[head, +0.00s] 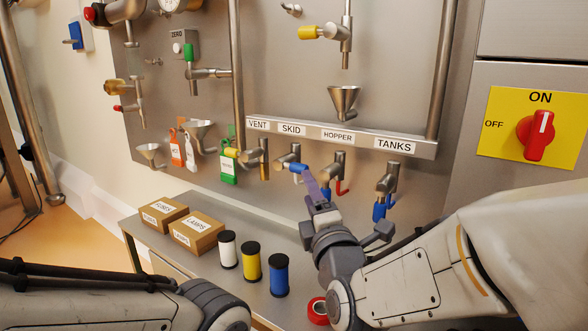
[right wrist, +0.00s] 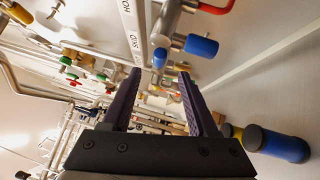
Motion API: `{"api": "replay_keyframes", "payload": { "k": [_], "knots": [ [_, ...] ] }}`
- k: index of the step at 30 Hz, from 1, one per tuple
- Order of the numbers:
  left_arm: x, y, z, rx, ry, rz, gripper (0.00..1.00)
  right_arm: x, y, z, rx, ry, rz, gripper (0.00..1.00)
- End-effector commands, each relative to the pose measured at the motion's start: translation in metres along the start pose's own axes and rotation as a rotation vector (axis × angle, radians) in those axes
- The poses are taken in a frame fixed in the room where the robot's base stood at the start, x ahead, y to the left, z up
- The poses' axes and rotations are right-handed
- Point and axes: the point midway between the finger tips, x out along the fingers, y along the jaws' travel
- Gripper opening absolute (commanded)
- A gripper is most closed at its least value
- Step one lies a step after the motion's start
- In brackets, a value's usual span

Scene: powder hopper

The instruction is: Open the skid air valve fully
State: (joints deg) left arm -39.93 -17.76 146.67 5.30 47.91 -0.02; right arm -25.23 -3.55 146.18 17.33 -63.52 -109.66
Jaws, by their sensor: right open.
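The skid air valve (head: 285,164) is a metal tap under the SKID label on the wall panel. Its short blue lever (head: 298,169) points right in the head view. My right gripper (head: 311,181) is open, its purple fingertips close to this lever. In the right wrist view, a blue lever end (right wrist: 160,57) shows beyond the gap between the open fingers (right wrist: 160,75). I cannot tell whether a finger touches it. My left arm is at lower left in the head view; its gripper is not in view.
The hopper tap with a red lever (head: 342,188) stands just right, the tanks tap (head: 387,179) further right. The vent tap (head: 263,158) is left.

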Motion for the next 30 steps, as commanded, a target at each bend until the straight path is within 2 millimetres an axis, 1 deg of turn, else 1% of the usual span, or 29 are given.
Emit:
{"api": "replay_keyframes", "payload": {
  "k": [1, 6, 7, 9, 12, 15, 18, 23, 30],
  "knots": [
    [-0.016, 0.001, -0.001, 0.0, 0.001, 0.0, 0.59, 0.006, 0.006, 0.001, -0.002, 0.0, -0.007, 0.59],
    [-0.04, 0.003, -0.002, 0.0, 0.001, 0.0, 0.59, 0.02, 0.004, 0.001, 0.001, 0.004, -0.008, 0.59],
    [-0.028, 0.002, -0.002, 0.0, 0.002, 0.0, 0.59, 0.027, -0.002, 0.0, 0.003, 0.002, -0.001, 0.59],
    [-0.022, 0.002, -0.001, 0.0, 0.0, 0.0, 0.59, 0.042, -0.003, 0.0, 0.003, 0.001, 0.001, 0.59],
    [-0.018, 0.001, -0.001, 0.0, -0.001, 0.0, 0.59, 0.061, -0.003, -0.001, 0.004, 0.002, 0.0, 0.59],
    [-0.016, 0.001, -0.001, 0.0, 0.0, 0.0, 0.59, 0.076, -0.002, -0.001, 0.004, 0.002, 0.001, 0.59],
    [-0.014, 0.001, -0.001, 0.0, 0.0, 0.0, 0.59, 0.086, -0.002, -0.001, 0.003, 0.004, -0.001, 0.59],
    [-0.013, 0.001, -0.001, 0.0, 0.0, 0.0, 0.59, 0.094, -0.001, -0.001, 0.003, 0.005, -0.002, 0.59],
    [-0.014, 0.001, -0.001, 0.0, 0.0, 0.0, 0.59, 0.094, 0.0, -0.001, 0.004, 0.005, -0.002, 0.59]
  ]
}}
